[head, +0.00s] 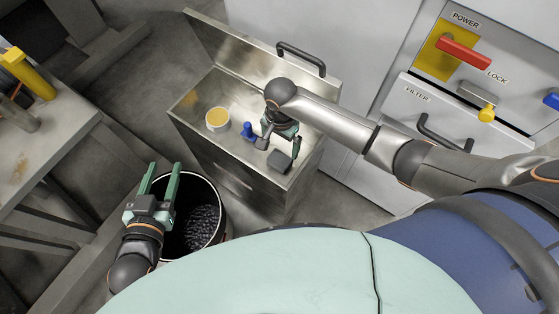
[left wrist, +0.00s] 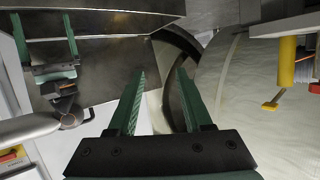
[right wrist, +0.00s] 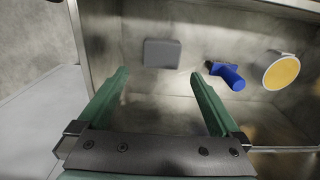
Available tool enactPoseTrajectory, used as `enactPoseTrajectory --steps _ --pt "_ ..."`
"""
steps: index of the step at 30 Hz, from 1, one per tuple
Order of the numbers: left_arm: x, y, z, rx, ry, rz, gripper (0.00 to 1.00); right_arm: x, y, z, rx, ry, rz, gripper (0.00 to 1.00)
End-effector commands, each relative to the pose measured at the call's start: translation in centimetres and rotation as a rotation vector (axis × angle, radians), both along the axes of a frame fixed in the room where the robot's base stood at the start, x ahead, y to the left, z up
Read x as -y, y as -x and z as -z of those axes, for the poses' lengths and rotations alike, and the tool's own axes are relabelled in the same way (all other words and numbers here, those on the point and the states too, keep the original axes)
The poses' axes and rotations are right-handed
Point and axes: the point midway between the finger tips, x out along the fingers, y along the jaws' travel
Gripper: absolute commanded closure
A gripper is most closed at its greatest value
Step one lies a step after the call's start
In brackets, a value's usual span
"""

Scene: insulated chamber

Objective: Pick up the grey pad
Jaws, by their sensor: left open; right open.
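The grey pad (head: 279,161) is a small dark grey block on the floor of an open metal box (head: 197,91), near its right end. In the right wrist view the grey pad (right wrist: 162,53) lies flat, ahead of and between my fingertips. My right gripper (head: 285,145) is open and empty above the box, over the area beside the pad; its fingers also show in the right wrist view (right wrist: 158,75). My left gripper (head: 161,180) is open and empty over a black bin (head: 222,212) on the left.
In the box, a blue object (right wrist: 227,76) lies close to the pad's right in the right wrist view, with a yellow-topped round container (right wrist: 281,72) beyond. The box walls and raised lid (head: 240,50) bound the space. A bench (head: 48,140) stands at left, a cabinet (head: 395,85) behind.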

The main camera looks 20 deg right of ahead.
Motion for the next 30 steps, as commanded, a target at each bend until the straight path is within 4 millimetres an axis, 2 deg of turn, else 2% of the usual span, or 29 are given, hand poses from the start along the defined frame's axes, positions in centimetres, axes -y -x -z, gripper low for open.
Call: enactPoseTrajectory --steps 9,18,26,30 --pt "0.1 -1.9 -6.7 0.287 0.003 0.024 0.5 0.0 0.0 2.9 0.0 0.0 -0.002 0.0" --pt "0.5 -1.9 -12.7 0.532 0.004 0.054 0.5 -0.1 0.0 5.0 0.001 -0.002 -0.002 0.0" --pt "0.6 -1.6 -14.6 0.609 0.006 0.065 0.5 -0.1 0.0 5.5 0.002 -0.003 -0.002 0.0" --pt "0.8 -1.1 -16.4 0.692 0.006 0.078 0.5 -0.1 -0.1 6.2 0.001 -0.002 -0.002 0.0"
